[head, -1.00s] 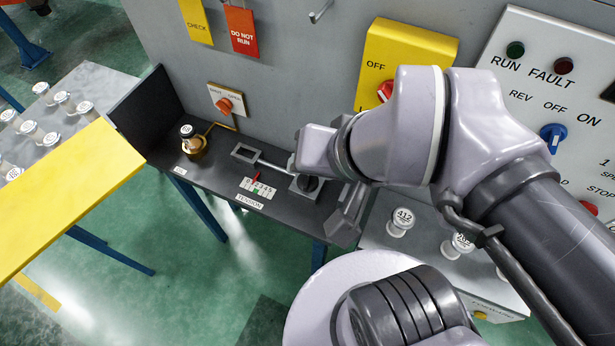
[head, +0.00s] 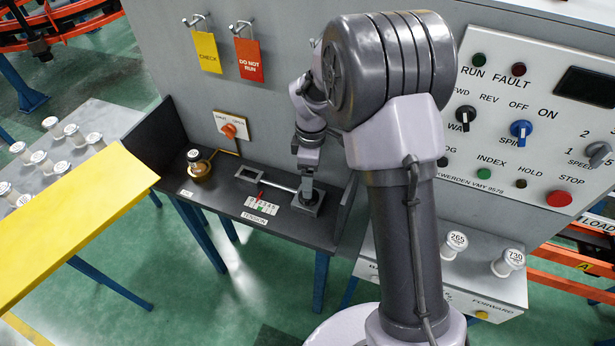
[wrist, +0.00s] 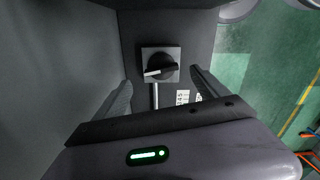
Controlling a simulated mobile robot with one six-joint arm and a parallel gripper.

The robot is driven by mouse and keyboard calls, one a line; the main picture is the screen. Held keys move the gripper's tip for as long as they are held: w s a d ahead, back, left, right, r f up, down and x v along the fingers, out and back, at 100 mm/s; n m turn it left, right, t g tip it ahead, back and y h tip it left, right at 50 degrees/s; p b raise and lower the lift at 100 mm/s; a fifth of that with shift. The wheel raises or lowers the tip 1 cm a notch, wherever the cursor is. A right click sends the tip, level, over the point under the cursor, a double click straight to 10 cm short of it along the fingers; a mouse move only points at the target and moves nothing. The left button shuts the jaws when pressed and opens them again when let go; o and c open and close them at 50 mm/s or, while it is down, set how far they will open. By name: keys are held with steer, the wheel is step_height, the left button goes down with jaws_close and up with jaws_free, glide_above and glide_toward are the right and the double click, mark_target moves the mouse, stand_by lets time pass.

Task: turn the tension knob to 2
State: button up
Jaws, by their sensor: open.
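The tension knob (wrist: 160,68) is black with a pale pointer line, on a square grey plate, in the wrist view. In the head view its plate (head: 312,211) shows at the right end of the dark bench, the knob largely hidden by my gripper. The tension scale (head: 263,205) is a white numbered strip left of it, with a red pointer near its low-number end; the exact reading is too small to tell. My gripper (wrist: 162,80) is open above the knob, its fingers on either side in the wrist view; contact cannot be told.
A slide rod (head: 278,184) runs from the knob plate to a grey frame. A brass spindle with a white-capped bobbin (head: 194,160) stands at the bench's left. The bench has dark end walls (head: 151,142). A control panel (head: 535,125) is at right, a yellow board (head: 75,228) at left.

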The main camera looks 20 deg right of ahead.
mark_target(313, 201)
step_height(313, 201, down, 6)
steer(key=shift+b, duration=1.1)
steer(key=shift+s, duration=0.1)
steer(key=c, duration=1.4)
